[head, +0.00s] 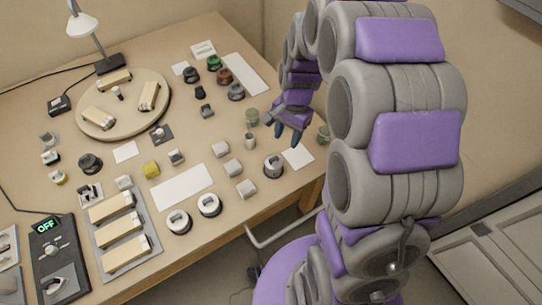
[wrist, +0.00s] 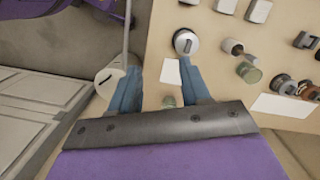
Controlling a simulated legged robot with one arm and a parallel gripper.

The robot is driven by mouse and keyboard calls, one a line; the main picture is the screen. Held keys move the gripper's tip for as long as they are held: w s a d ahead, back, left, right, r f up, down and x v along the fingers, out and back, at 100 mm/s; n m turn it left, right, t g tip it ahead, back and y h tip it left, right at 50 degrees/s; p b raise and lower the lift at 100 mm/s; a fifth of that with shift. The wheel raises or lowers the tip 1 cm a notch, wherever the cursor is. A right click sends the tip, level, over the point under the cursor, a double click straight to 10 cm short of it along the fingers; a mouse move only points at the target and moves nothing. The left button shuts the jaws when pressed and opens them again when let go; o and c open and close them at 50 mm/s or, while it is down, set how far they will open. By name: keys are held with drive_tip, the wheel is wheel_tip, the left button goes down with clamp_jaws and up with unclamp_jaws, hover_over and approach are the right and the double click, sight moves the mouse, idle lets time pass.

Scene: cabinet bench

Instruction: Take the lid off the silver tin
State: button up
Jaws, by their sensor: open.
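The silver tin (head: 273,166) is a short round grey tin near the table's front right edge. Its lid, with a raised pale grip on top, sits on it. It also shows in the wrist view as a silver tin (wrist: 185,42), just beyond the tip of the right finger. My gripper (head: 287,137) is above the table, up and to the right of the tin in the head view. In the wrist view its two blue fingers (wrist: 160,66) are spread, with nothing held between them. The gripper does not appear to touch the tin.
A white card (head: 298,156) lies right of the tin. Greenish jars (head: 252,116) (head: 323,134) and a small cup (head: 250,140) stand close by. Pale blocks (head: 246,188) and white-topped round tins (head: 209,205) sit to the left. The table edge is near.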

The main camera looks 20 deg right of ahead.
drive_tip(key=w+d+f+m+p, duration=0.2)
drive_tip(key=w+f+m, duration=0.15)
drive_tip(key=w, duration=0.25)
drive_tip(key=b, duration=0.2)
hover_over(275, 158)
drive_tip(key=shift+m, duration=0.45)
drive_tip(key=f, duration=1)
drive_tip(key=a+f, duration=0.1)
drive_tip(key=f, duration=0.4)
drive_tip(key=shift+w+f, duration=0.1)
drive_tip(key=shift+f, duration=0.15)
drive_tip(key=f, duration=0.1)
drive_tip(key=d+f, duration=0.1)
drive_tip(key=f, duration=0.1)
drive_tip(key=d+f+b, duration=0.1)
drive_tip(key=f, duration=0.1)
drive_tip(key=shift+a+r, duration=0.1)
drive_tip(key=shift+a, duration=0.7)
drive_tip(key=shift+c, duration=0.2)
drive_tip(key=shift+a, duration=0.15)
drive_tip(key=shift+c, duration=0.7)
drive_tip(key=c, duration=0.3)
drive_tip(key=shift+d, duration=0.5)
clamp_jaws()
